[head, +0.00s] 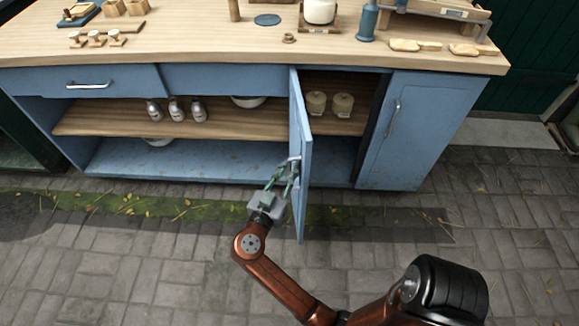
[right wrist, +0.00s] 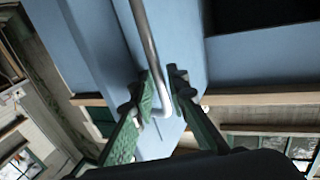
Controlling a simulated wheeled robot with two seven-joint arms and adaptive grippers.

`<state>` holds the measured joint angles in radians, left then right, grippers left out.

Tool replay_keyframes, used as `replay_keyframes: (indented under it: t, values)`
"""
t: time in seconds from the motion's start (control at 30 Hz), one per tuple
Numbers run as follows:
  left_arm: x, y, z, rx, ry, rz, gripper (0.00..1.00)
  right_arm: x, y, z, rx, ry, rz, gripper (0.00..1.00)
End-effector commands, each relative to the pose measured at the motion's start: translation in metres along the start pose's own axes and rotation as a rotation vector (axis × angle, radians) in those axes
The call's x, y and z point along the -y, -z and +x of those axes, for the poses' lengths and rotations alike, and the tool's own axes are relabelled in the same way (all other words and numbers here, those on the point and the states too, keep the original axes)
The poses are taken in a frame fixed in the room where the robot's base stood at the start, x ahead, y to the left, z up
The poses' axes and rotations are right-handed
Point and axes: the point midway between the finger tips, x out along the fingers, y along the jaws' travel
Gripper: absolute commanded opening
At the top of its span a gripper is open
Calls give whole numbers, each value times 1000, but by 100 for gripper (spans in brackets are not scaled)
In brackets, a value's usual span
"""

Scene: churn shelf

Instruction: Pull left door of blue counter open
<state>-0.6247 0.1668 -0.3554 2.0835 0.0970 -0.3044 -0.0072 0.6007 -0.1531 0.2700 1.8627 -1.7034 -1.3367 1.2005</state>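The blue counter (head: 225,78) stands across the head view. Its left door (head: 306,150) stands swung out, nearly edge-on to the head camera, and the compartment behind it shows. My right gripper (head: 290,168) is at the door's handle, on the left face of the door. In the right wrist view, the metal door handle (right wrist: 147,40) runs between the two green fingers of my right gripper (right wrist: 164,88), which are closed around it near its bent end. The right door (head: 420,128) is shut. My left gripper is not in view.
Jars (head: 342,104) stand on the shelf behind the open door, and shakers (head: 175,110) on the shelf to the left. The wooden countertop (head: 200,40) holds several small items. The paved floor (head: 130,260) in front is clear.

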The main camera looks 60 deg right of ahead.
Motion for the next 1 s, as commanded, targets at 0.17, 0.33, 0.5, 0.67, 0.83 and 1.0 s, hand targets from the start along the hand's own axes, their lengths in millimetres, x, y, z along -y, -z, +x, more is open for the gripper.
replay_keyframes:
  t: [0.17,0.33,0.5,0.67,0.83,1.0]
  values:
    - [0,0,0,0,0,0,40,0,-1,-23,4,2,-1,15]
    - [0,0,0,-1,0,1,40,1,-1,-51,3,1,-2,15]
    - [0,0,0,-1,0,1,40,1,-1,-69,2,0,-1,15]
    - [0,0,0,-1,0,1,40,1,0,-73,0,0,-1,15]
    - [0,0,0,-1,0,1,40,1,0,-73,1,0,-1,15]
    - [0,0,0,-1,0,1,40,1,0,-73,1,0,-1,15]
